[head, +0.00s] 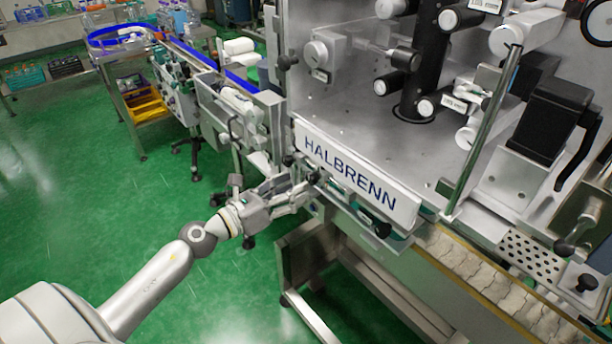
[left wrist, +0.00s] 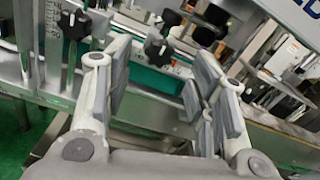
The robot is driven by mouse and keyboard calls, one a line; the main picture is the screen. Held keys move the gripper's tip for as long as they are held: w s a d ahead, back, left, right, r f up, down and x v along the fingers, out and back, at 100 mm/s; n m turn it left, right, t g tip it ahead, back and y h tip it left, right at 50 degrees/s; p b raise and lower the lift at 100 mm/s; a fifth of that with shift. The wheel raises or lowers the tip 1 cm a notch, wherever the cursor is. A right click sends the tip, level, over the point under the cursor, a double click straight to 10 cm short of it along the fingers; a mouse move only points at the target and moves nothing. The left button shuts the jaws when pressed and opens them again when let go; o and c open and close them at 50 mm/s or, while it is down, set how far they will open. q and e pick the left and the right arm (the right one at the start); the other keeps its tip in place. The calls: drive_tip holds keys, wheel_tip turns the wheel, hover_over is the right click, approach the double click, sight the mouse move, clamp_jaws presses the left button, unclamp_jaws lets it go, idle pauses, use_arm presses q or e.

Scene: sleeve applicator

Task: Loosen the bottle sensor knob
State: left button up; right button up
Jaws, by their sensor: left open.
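My left gripper (head: 306,192) reaches in from the left to the front edge of the machine, below the HALBRENN sign. In the left wrist view its grey finger pads (left wrist: 163,78) are apart with nothing between them. A black lobed knob (left wrist: 158,48) shows beyond the gap between the pads, apart from them, on the conveyor side. A second black lobed knob (left wrist: 72,24) stands further left beside a ruled scale. I cannot tell for certain which one is the bottle sensor knob. In the head view, the fingers partly cover this area. My right gripper is not in view.
The white HALBRENN sign (head: 352,172) hangs just above my left gripper. Another black knob (head: 383,229) sits to its right on the machine's front edge. A steel leg frame (head: 305,262) stands below. The green floor (head: 70,190) to the left is clear.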

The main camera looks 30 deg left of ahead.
sight(309, 180)
use_arm(q)
drive_tip(key=shift+p+x, duration=0.55)
drive_tip(key=shift+x, duration=1.8)
drive_tip(key=shift+c, duration=0.2)
drive_tip(key=c, duration=1)
drive_tip(key=shift+n, duration=0.3)
